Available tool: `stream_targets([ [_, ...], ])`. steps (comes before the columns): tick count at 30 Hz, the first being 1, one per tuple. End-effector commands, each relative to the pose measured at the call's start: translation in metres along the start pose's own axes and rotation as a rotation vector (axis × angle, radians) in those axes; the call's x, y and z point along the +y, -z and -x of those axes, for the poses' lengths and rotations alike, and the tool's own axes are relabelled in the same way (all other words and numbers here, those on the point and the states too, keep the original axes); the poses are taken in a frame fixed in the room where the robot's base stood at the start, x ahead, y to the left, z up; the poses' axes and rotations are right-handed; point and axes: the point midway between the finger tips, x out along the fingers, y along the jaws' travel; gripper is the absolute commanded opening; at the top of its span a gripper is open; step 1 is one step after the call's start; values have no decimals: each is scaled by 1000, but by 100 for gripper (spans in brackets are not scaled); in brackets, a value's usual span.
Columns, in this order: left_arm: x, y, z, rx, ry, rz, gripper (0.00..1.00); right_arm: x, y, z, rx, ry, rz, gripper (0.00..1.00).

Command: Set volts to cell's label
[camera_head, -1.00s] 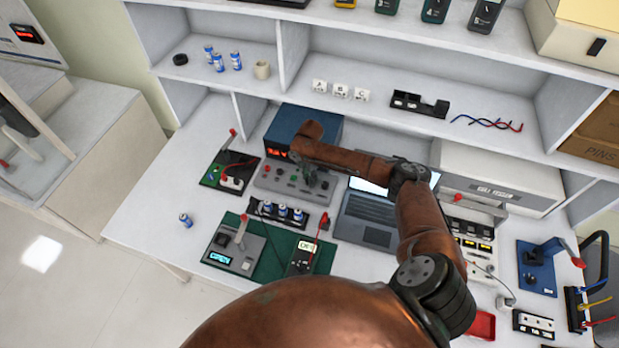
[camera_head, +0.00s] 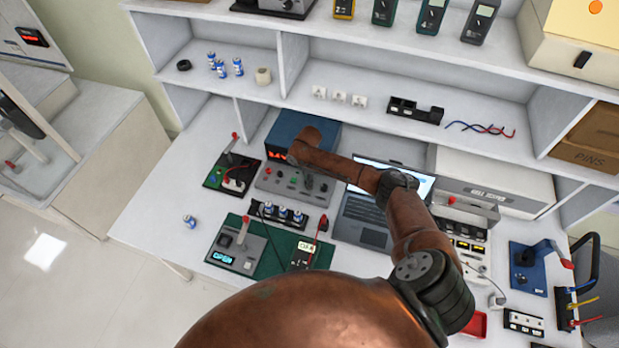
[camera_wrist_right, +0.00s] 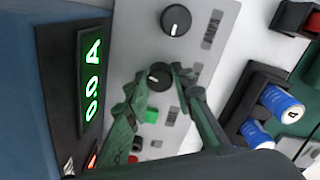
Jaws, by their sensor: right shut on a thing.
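The blue power supply (camera_head: 308,130) stands on the bench with a red-lit display (camera_head: 278,153), too small to read. My right gripper (camera_wrist_right: 160,76) is closed around a dark round knob (camera_wrist_right: 158,77) on the grey control panel (camera_head: 292,182). A second dark knob (camera_wrist_right: 175,20) with a white pointer mark sits beyond it, free. Blue-and-white cells (camera_wrist_right: 282,102) stand in a black holder, also in the head view (camera_head: 282,214); their labels are not readable there. My left gripper is not in view.
An open laptop (camera_head: 365,222) stands right of the panel. A green mat (camera_head: 283,262) with a tester (camera_head: 236,248) reading OPEN and a meter (camera_head: 304,254) lies in front. A loose cell (camera_head: 190,221) is at the left. Shelves rise behind.

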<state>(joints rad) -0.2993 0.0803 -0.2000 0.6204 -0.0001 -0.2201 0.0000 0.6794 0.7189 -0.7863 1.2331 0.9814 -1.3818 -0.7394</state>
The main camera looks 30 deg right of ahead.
Motion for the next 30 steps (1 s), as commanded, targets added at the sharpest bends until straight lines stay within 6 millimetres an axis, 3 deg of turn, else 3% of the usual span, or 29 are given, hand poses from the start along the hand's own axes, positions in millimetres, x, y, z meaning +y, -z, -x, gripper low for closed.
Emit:
stream_targets([
  [1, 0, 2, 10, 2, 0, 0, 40, 0, 0, 5, -1, -1, -47, 0],
  [9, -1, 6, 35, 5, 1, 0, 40, 1, 0, 5, -4, -2, -305, 0],
  [30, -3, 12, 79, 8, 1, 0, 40, 1, 1, 4, -13, -1, -967, 0],
])
